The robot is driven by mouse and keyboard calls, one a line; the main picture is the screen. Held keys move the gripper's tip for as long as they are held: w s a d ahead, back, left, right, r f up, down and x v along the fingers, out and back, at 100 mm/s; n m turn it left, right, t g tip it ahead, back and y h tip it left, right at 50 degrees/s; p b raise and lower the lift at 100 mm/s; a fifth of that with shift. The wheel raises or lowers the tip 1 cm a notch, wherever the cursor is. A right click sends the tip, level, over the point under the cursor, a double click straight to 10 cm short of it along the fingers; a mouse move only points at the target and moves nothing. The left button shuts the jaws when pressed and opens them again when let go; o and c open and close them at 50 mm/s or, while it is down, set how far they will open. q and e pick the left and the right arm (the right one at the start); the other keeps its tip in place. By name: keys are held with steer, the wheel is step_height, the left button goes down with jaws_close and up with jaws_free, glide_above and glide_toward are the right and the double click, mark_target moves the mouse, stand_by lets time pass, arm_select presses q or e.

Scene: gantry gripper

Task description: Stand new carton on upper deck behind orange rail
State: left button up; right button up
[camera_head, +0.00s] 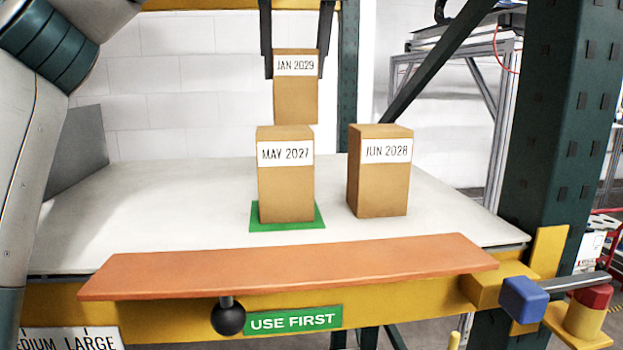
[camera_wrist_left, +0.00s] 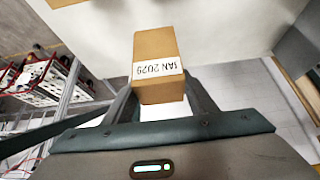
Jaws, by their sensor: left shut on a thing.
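The carton marked JAN 2029 (camera_head: 296,100) hangs upright in the air, above and behind the carton marked MAY 2027 (camera_head: 286,190) in the head view. My left gripper (camera_head: 296,70) is shut on it, one dark finger on each side. The left wrist view shows the same carton (camera_wrist_left: 157,50) between the fingers (camera_wrist_left: 160,98). The white upper deck (camera_head: 170,205) lies below, with the orange rail (camera_head: 290,267) along its front edge. MAY 2027 stands on a green patch (camera_head: 262,227). The carton marked JUN 2028 (camera_head: 378,185) stands to its right. My right gripper is not in view.
A green USE FIRST label (camera_head: 293,320) and a black knob (camera_head: 228,317) are below the rail. A dark green post (camera_head: 560,110) stands at right, and a grey panel (camera_head: 84,150) at the deck's left. The deck's left part is clear.

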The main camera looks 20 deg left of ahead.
mark_target(296, 98)
arm_select(q)
steer(key=shift+s+d+r, duration=0.15)
steer(key=shift+s, duration=0.05)
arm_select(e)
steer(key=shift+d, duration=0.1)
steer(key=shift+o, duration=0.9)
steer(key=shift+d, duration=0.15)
arm_select(q)
steer(key=shift+w, duration=0.1)
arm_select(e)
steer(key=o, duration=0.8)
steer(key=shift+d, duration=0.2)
arm_select(q)
step_height(296, 98, down, 5)
steer(key=shift+f+p, duration=0.1)
steer(key=shift+p, duration=0.55)
steer(key=shift+f, duration=0.35)
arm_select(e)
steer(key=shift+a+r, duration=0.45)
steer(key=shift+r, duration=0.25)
arm_select(q)
steer(key=shift+f, duration=0.1)
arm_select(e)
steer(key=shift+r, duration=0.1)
